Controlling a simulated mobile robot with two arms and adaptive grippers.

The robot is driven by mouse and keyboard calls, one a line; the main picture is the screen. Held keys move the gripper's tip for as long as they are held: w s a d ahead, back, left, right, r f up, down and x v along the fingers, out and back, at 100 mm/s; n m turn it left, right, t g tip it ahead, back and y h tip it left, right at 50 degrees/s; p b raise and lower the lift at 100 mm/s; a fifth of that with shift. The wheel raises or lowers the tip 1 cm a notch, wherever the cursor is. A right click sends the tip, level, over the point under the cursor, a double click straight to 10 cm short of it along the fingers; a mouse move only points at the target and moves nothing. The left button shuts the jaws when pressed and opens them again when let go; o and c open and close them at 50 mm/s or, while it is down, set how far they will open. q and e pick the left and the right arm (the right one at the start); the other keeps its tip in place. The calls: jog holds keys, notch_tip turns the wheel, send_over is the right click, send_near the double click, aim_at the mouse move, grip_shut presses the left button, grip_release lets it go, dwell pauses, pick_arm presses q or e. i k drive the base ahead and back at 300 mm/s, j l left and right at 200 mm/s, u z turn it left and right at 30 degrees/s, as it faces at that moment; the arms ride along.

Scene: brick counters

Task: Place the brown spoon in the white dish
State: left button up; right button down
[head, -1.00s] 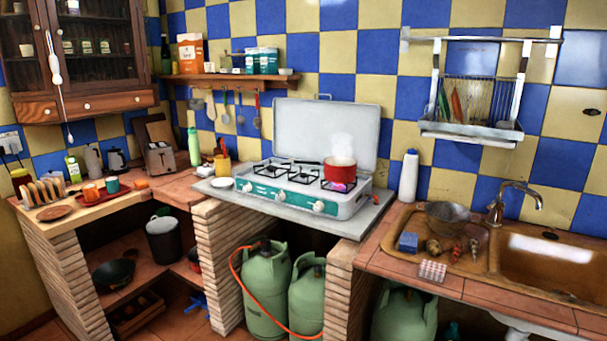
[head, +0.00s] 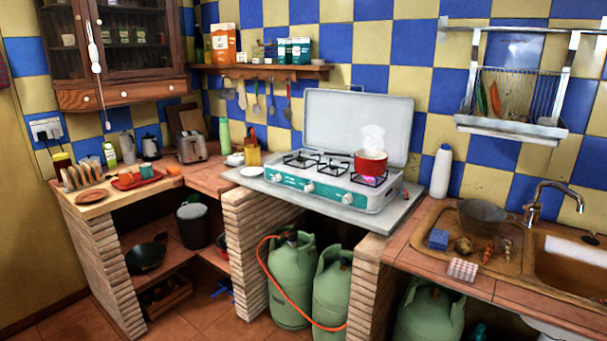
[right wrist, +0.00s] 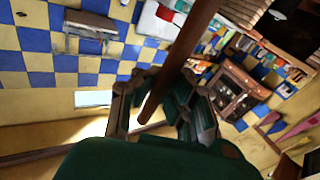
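A brown stick-like thing, apparently the handle of the brown spoon (right wrist: 186,50), runs through my right gripper (right wrist: 160,95) in the right wrist view. It slants from the top edge down between the dark fingers, which appear closed around it. The spoon's bowl end is not visible. A flat white dish (head: 251,171) lies on the counter at the left of the stove in the head view. It looks empty. Neither gripper shows in the head view, and my left gripper is in no view.
The stove (head: 330,190) carries a steaming red pot (head: 370,163). A smaller white dish (head: 235,159) and a yellow utensil holder (head: 253,157) stand behind the white dish. Utensils (head: 256,100) hang under the shelf. The sink (head: 570,262) and a white bottle (head: 441,171) are to the right.

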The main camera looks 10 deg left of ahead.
aim_at(252, 173)
jog(key=i+j+z, duration=0.1)
jog(key=i+j, duration=1.4)
jog(key=j, duration=0.1)
